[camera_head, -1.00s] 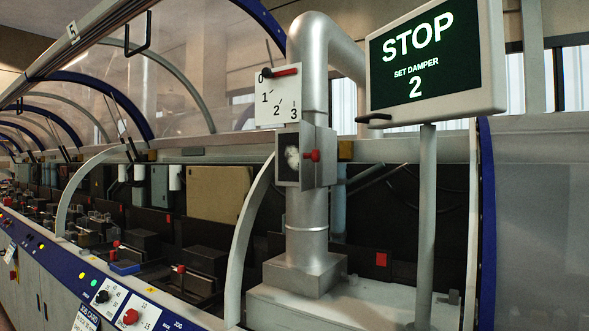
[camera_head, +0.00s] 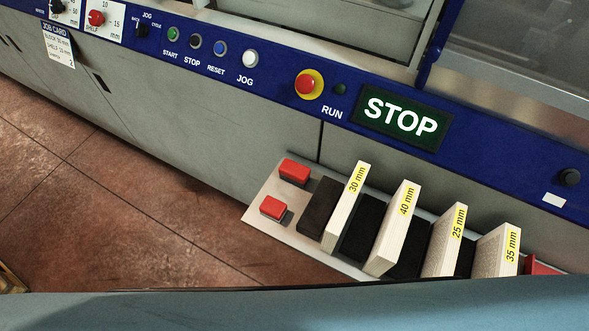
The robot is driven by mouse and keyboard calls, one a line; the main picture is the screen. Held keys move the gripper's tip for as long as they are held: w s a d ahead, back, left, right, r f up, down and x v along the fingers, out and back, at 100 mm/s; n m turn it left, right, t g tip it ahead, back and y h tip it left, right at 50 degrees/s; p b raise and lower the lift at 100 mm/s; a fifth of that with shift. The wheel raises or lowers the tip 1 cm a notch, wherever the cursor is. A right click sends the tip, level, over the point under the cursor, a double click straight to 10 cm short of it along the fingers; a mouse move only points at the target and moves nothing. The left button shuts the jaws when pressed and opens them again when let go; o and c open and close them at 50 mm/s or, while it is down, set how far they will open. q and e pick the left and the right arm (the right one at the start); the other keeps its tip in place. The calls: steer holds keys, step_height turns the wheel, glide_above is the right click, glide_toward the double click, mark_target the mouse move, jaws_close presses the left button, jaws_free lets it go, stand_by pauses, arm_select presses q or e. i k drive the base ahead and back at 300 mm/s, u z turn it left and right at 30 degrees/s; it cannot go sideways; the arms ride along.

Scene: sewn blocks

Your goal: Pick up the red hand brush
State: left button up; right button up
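I cannot make out a whole red hand brush. A red piece (camera_head: 540,267) shows at the right end of the shelf, beside the 35 mm block. It is partly hidden behind that block, and I cannot tell whether it is the brush. Two small red blocks with dark undersides lie at the shelf's left end, an upper one (camera_head: 295,171) and a lower one (camera_head: 271,207). Neither of my grippers is in view.
The grey shelf (camera_head: 288,231) juts from the machine front and holds upright pale blocks (camera_head: 394,229) labelled in mm. Above runs a blue control panel (camera_head: 185,20) with buttons and a STOP display (camera_head: 401,123). Open red-brown floor (camera_head: 110,215) lies left. A blue-grey surface covers the bottom edge.

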mark_target(290, 171)
steer(key=z, duration=1.9)
steer(key=k, duration=1.05)
steer(key=u, duration=1.45)
steer(key=i, duration=0.5)
